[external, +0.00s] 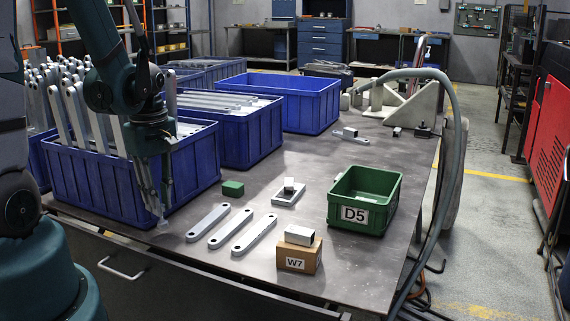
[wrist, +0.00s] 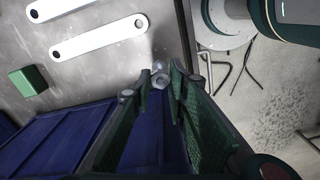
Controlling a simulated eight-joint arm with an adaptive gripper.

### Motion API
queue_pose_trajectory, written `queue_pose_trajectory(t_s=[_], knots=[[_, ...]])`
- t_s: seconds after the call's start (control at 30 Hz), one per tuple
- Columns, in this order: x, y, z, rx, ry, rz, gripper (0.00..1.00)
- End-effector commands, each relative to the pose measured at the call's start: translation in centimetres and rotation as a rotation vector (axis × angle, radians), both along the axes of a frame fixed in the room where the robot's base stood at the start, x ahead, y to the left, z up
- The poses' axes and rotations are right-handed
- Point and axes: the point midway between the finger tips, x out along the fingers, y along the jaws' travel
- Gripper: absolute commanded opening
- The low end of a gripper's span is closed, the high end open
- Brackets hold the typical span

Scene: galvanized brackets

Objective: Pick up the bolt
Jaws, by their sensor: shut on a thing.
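The bolt (wrist: 160,80) is a small grey metal piece with a hex head, seen in the wrist view between my fingertips. My gripper (wrist: 154,88) is shut on it, with the fingers hiding part of it. In the external view my gripper (external: 157,212) points down in front of the near blue bin, low by the table's front-left edge. The bolt shows only as a small pale shape at the fingertips there. I cannot tell whether it touches the table.
The near blue bin (external: 95,188) holds upright brackets, close beside my gripper. Several flat galvanized bars (external: 231,228) lie to the right. A green block (external: 233,188), a W7 box (external: 299,258) and a green D5 bin (external: 345,215) stand on the metal table (external: 335,285).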

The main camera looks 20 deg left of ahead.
Motion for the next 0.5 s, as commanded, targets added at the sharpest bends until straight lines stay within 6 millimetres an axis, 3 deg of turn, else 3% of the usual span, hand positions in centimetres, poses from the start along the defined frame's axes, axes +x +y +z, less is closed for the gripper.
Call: queue_pose_trajectory(t_s=[0.5], knots=[[0.0,0.0,7.9,0.0,0.0,0.0,0.0]])
